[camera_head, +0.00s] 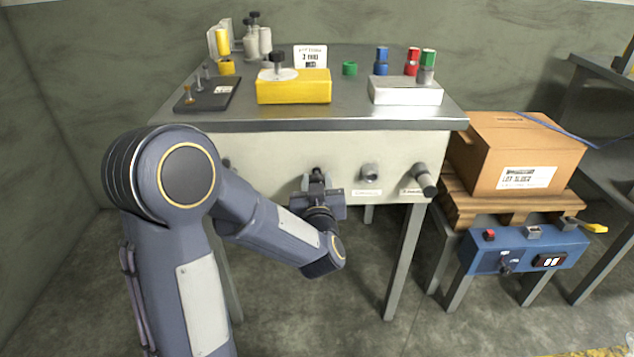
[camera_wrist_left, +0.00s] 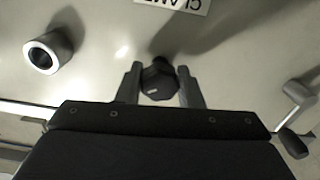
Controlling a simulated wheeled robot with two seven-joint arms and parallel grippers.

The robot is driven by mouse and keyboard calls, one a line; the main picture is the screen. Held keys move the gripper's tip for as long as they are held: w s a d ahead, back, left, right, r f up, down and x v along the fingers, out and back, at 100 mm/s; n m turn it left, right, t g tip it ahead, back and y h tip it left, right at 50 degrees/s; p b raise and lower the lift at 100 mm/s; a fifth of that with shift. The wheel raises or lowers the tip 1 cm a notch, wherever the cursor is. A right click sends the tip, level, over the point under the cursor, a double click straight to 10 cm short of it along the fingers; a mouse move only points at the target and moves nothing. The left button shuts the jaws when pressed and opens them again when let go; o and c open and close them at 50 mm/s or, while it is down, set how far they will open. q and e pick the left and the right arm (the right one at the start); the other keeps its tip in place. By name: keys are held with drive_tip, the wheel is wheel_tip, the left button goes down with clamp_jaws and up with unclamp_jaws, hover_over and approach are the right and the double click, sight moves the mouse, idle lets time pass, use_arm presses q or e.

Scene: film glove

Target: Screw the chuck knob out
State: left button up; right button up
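A dark faceted knob (camera_wrist_left: 159,82) sticks out of the pale front panel of the metal bench, above a partly cut-off label that reads upside down in the left wrist view. I take it to be the chuck knob. In the head view, my left gripper (camera_head: 317,184) is at this panel and covers much of the knob. In the left wrist view, the gripper's two fingers (camera_wrist_left: 160,88) stand on either side of the knob, with no clear gap between them and it. My right gripper is not in view.
A round hollow fitting (camera_head: 369,173) and a dark handle (camera_head: 424,181) sit right of the knob; a crank (camera_wrist_left: 298,100) is on its other side. The benchtop holds a yellow block (camera_head: 293,92) and a white block (camera_head: 405,95). A cardboard box (camera_head: 500,145) stands right, above a blue control box (camera_head: 527,250).

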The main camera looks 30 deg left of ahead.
use_arm(q)
drive_tip(key=shift+c, duration=1.4)
drive_tip(key=shift+f+n+b, duration=0.2)
drive_tip(key=shift+n+b, duration=0.9)
drive_tip(key=shift+b, duration=0.15)
drive_tip(key=n+b, duration=0.2)
drive_tip(key=shift+n, duration=0.3)
drive_tip(key=n+b, duration=0.4)
drive_tip(key=shift+r+n+b, duration=0.15)
drive_tip(key=shift+n+b, duration=0.9)
drive_tip(key=shift+n, duration=0.55)
